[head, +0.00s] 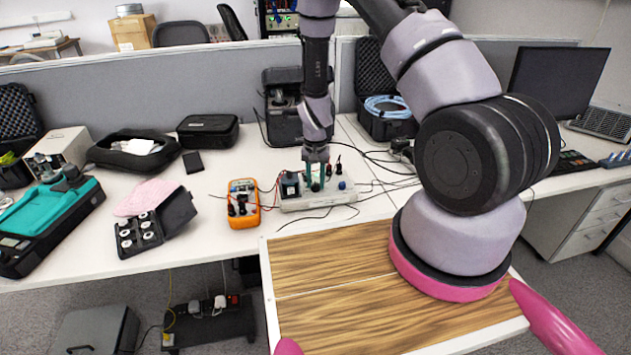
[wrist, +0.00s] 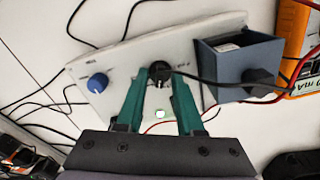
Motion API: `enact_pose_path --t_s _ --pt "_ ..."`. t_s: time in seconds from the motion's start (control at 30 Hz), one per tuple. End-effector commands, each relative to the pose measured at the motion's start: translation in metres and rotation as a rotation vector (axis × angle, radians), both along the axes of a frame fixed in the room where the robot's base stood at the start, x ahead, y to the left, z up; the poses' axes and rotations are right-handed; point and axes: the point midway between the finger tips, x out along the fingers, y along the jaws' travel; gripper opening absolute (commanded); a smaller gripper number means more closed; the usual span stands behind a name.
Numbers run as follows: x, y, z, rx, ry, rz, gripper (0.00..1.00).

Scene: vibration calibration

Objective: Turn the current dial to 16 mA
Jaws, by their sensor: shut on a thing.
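A white calibration unit (head: 318,197) stands on the white desk; it also fills the middle of the wrist view (wrist: 118,102). A black round knob (wrist: 159,72) sits on its face, with a dark cable running right from beside it. My gripper (head: 316,180), with teal fingers, reaches down to the unit; in the wrist view my gripper (wrist: 160,78) has its fingertips on either side of the black knob and is shut on it. A blue knob (wrist: 98,82) is left of the fingers, untouched. The scale markings are too small to read, so the setting is unclear.
A blue-grey box (wrist: 238,65) sits on the unit's right side in the wrist view. An orange multimeter (head: 243,203) lies left of the unit in the head view. Loose cables (head: 380,184) surround the unit. A black case (head: 285,118) stands behind it.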

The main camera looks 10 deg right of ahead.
Motion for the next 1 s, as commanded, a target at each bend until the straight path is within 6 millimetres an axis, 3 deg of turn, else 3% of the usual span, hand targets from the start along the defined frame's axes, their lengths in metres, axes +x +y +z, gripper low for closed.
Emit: enact_pose_path --t_s 0.5,1.0 --pt "0.0004 0.0001 0.0004 0.000 -0.001 -0.350 0.00" --pt "0.0005 0.0002 0.0003 0.000 -0.001 -0.423 0.00"
